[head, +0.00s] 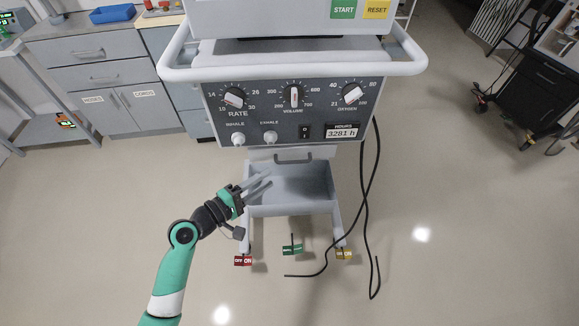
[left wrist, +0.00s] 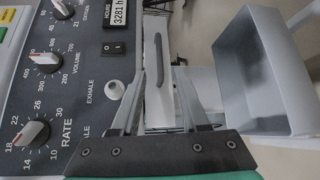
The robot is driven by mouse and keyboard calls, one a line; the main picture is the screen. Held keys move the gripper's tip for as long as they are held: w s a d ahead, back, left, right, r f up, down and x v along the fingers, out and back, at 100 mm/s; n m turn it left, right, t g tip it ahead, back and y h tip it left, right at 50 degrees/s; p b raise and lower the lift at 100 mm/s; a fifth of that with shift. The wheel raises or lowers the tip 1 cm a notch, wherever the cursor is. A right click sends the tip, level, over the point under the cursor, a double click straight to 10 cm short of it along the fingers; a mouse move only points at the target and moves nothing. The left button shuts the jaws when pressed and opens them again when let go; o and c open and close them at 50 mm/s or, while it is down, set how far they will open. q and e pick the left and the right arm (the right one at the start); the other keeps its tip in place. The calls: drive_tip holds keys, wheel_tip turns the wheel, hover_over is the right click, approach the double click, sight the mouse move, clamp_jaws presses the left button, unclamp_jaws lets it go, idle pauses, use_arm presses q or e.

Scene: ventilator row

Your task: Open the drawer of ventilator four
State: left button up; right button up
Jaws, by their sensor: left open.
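The ventilator (head: 292,110) stands in front of me with its dark control panel. Below the panel is a light drawer front with a dark grey bar handle (head: 293,158). In the left wrist view the drawer front (left wrist: 158,108) and its handle (left wrist: 160,62) lie in line with the gap between my fingers. My left gripper (head: 268,178) is open and empty, over the left part of the grey bin, below and left of the handle in the head view. It also shows in the left wrist view (left wrist: 160,75). The drawer looks shut. My right gripper is not in view.
An open grey bin (head: 292,208) hangs just below the drawer; it also shows in the left wrist view (left wrist: 300,120). Black cables (head: 367,190) hang at the right. Coloured pedals, one green (head: 292,248), are near the floor. A white rail (head: 175,62) surrounds the ventilator.

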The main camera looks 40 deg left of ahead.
sight(291, 163)
use_arm(q)
drive_tip(key=w, duration=0.3)
drive_tip(key=w+d+b, duration=0.1)
drive_tip(key=w, duration=0.2)
drive_tip(key=w+f+b, duration=0.1)
drive_tip(key=w, duration=0.2)
drive_tip(key=shift+w+d, duration=0.2)
drive_tip(key=shift+w, duration=0.05)
clamp_jaws()
idle(0.9)
